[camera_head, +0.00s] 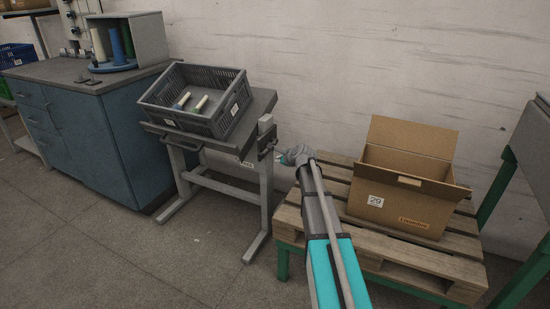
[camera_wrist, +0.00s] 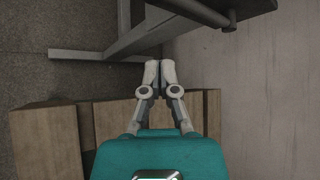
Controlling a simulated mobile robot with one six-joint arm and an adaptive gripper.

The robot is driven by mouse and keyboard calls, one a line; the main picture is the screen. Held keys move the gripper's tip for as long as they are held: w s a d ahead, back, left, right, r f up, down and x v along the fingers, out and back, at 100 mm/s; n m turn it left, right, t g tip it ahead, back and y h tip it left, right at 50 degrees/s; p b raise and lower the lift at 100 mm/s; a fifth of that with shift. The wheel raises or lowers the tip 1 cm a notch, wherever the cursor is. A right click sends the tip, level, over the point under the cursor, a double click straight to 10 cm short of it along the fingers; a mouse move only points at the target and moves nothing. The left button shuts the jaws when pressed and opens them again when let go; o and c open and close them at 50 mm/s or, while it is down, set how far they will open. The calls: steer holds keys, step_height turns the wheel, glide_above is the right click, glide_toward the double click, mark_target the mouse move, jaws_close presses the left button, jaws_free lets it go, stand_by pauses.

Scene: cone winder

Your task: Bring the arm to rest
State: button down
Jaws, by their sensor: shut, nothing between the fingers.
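My gripper (camera_wrist: 159,74) shows in the wrist view with its two fingertips together and nothing between them. In the head view my arm reaches forward from the bottom, between the crate stand and the pallet. Its far end is near the pallet's left edge, and the fingers are hard to make out there. In the wrist view the fingers point toward the grey legs of the stand, with pallet boards (camera_wrist: 55,138) below and beside them.
A grey crate (camera_head: 236,108) with two pale cones sits tilted on a grey stand (camera_head: 259,190). An open cardboard box (camera_head: 405,205) stands on the wooden pallet (camera_head: 425,262) at right. A blue cabinet (camera_head: 95,130) is at left. Floor in front of the stand is clear.

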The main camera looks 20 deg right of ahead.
steer(key=shift+s+d+r, duration=0.1)
steer(key=shift+s+r, duration=0.2)
steer(key=shift+s, duration=0.1)
stand_by(0.3)
steer(key=s+a+f+n+g, duration=0.3)
steer(key=s+a+n, duration=0.3)
steer(key=s, duration=0.1)
steer(key=s+a+f+n+g, duration=0.2)
steer(key=s+a+f+n, duration=0.1)
steer(key=s+a+n, duration=0.4)
steer(key=s+a+f+n+g+h+p, duration=0.1)
steer(key=s+a+n+g, duration=0.3)
steer(key=s, duration=0.6)
steer(key=s+a+f+n+g+h, duration=0.1)
steer(key=s+n+g+h, duration=0.1)
steer(key=s+n, duration=0.7)
step_height(320, 180, up, 36)
steer(key=s+m+p, duration=0.1)
steer(key=m+p, duration=0.1)
steer(key=p, duration=3.3)
steer(key=shift+s+f, duration=0.25)
steer(key=shift+s, duration=0.05)
